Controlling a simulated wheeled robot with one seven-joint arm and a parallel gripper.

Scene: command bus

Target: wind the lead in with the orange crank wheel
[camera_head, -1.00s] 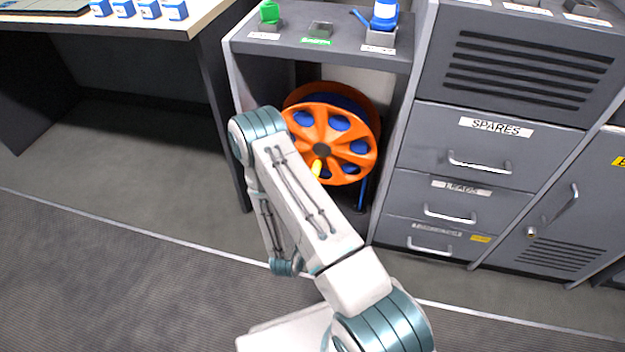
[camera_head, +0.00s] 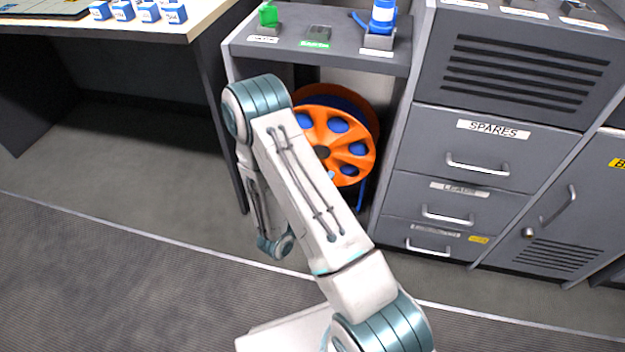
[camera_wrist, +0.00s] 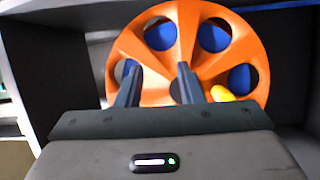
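The orange crank wheel (camera_head: 355,160) stands upright in the open bay under a shelf, with blue showing through its round holes. In the wrist view the wheel (camera_wrist: 150,62) fills the upper middle. Its yellow handle (camera_wrist: 222,93) sits at the wheel's lower right, just right of my right finger. My gripper (camera_wrist: 158,75) is open and empty, its two dark fingers apart and pointing at the wheel's face; the handle is not between them. I cannot tell whether the fingertips touch the wheel. The blue lead (camera_head: 361,196) hangs below the wheel. My arm hides the wheel's left part and my gripper in the head view.
The shelf (camera_head: 340,52) above the bay holds a green item (camera_head: 268,16) and a blue-and-white bottle (camera_head: 383,16). A grey drawer cabinet (camera_head: 400,190) stands close on the right. A desk (camera_head: 190,28) with several blue boxes is at left. The floor in front is clear.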

